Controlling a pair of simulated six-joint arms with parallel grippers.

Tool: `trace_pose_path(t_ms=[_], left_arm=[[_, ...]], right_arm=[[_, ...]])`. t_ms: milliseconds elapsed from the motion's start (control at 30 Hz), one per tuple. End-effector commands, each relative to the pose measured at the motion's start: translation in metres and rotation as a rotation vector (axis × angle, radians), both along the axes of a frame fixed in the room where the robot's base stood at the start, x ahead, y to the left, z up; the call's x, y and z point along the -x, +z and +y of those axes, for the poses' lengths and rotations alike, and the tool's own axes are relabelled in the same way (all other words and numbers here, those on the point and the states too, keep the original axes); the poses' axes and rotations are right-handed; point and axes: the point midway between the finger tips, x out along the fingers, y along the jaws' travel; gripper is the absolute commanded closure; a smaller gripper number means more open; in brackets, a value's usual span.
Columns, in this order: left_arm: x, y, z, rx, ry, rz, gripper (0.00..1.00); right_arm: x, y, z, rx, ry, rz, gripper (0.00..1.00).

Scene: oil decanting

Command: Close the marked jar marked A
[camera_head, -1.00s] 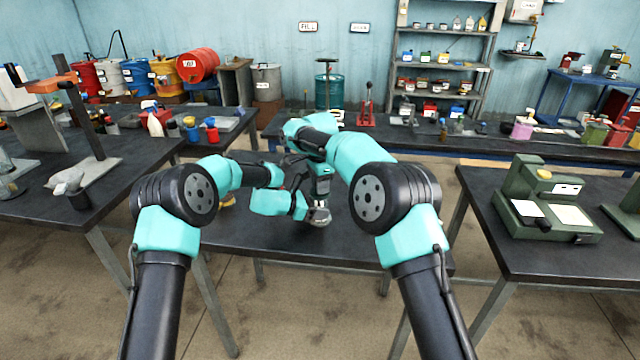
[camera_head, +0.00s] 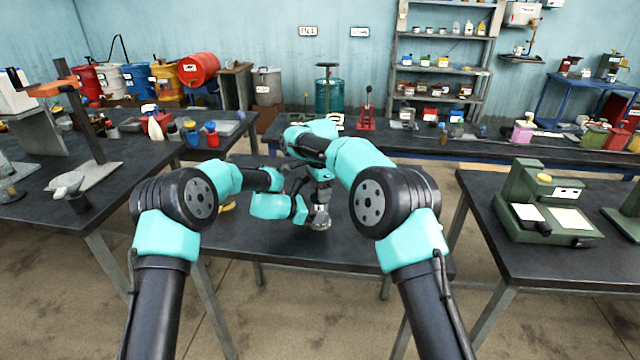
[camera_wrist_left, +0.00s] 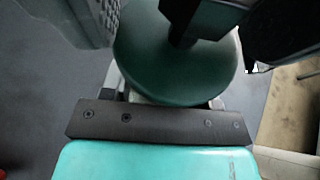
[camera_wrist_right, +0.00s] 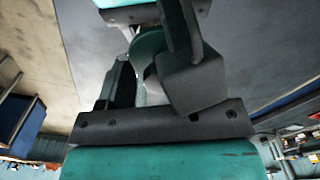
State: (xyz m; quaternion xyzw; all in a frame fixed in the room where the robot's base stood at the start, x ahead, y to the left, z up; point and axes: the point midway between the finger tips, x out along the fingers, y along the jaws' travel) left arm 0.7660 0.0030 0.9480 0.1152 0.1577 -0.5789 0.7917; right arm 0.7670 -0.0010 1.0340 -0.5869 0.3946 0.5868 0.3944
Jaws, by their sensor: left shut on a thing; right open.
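A small, grey, glassy jar (camera_head: 321,222) stands on the middle table, below my two grippers. Its mark is not readable. My left gripper (camera_head: 304,208) reaches it low from the left and is shut on it. My right gripper (camera_head: 320,194) points down from above the jar and is open. In the left wrist view, a dark green round top (camera_wrist_left: 165,75) lies between the fingers, partly covered by a dark finger. A green rounded part (camera_wrist_right: 150,43) also shows between the open right fingers. I cannot tell whether the lid is seated on the jar.
The middle table (camera_head: 400,250) is bare to the right of the jar. A small yellow thing (camera_head: 228,206) is partly hidden behind my left arm. A green machine (camera_head: 545,205) stands on the right table.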

Motion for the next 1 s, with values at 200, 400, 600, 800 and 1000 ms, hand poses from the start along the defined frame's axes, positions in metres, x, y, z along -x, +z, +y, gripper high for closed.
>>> trace_pose_path(t_ms=[200,400,600,800,1000], left_arm=[[0.000,0.000,0.000,0.000,0.000,0.000,0.88],[0.000,0.000,0.000,0.000,0.000,0.000,0.88],[0.000,0.000,0.000,0.000,0.000,0.000,0.88],[0.000,0.000,0.000,0.000,0.000,0.000,0.88],[0.000,0.000,0.000,0.000,0.000,0.000,0.88]], right_arm=[[-0.001,0.017,0.000,-0.001,-0.001,-0.003,0.41],[-0.001,0.051,0.001,-0.002,0.000,-0.005,0.41],[-0.001,0.084,0.001,-0.001,-0.001,-0.003,0.41],[-0.001,0.106,0.001,-0.001,0.000,-0.002,0.41],[0.000,0.118,0.000,0.000,0.000,-0.001,0.41]])
